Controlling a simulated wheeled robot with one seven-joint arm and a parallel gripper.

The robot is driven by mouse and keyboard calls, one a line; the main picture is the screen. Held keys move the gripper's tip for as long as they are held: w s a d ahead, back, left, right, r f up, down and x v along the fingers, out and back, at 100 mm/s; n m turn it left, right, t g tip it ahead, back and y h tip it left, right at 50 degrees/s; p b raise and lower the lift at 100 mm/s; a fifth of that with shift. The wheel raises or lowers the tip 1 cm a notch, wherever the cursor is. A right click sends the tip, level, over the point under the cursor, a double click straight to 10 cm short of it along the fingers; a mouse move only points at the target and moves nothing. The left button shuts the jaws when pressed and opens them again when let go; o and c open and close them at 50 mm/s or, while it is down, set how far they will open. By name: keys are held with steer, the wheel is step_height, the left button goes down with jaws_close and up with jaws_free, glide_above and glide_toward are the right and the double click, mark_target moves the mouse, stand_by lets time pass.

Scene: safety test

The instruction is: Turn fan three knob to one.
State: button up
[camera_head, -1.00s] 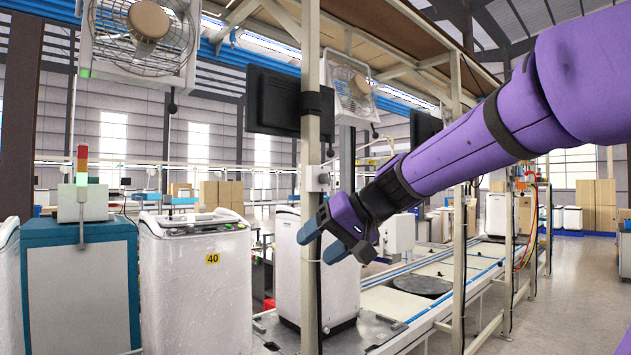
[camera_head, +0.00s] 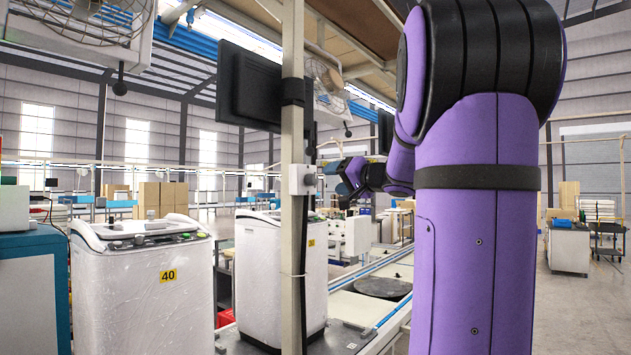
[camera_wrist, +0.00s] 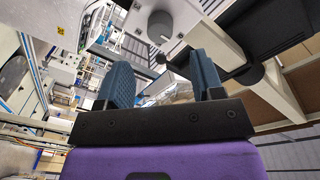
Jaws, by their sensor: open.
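A pale control box (camera_head: 302,180) is fixed to the upright post at centre. In the wrist view a light-grey box face (camera_wrist: 140,20) carries a round grey knob (camera_wrist: 160,24), beyond my fingertips and near the top edge. Its marks are too small to read. My gripper (camera_head: 338,180) shows just right of the box in the head view. In the wrist view my gripper (camera_wrist: 163,75) has its two blue fingers apart with nothing between them, and the knob is beyond that gap. I cannot tell which fan the knob belongs to.
The post (camera_head: 292,100) stands close to my gripper. A dark monitor (camera_head: 249,88) hangs left of it. One fan (camera_head: 100,15) is at upper left, another (camera_head: 326,85) behind the post. White machines (camera_head: 142,280) stand below. Open floor (camera_head: 590,310) is at right.

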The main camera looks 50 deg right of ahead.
mark_target(316, 179)
steer(key=w, duration=0.7)
steer(key=c, duration=0.9)
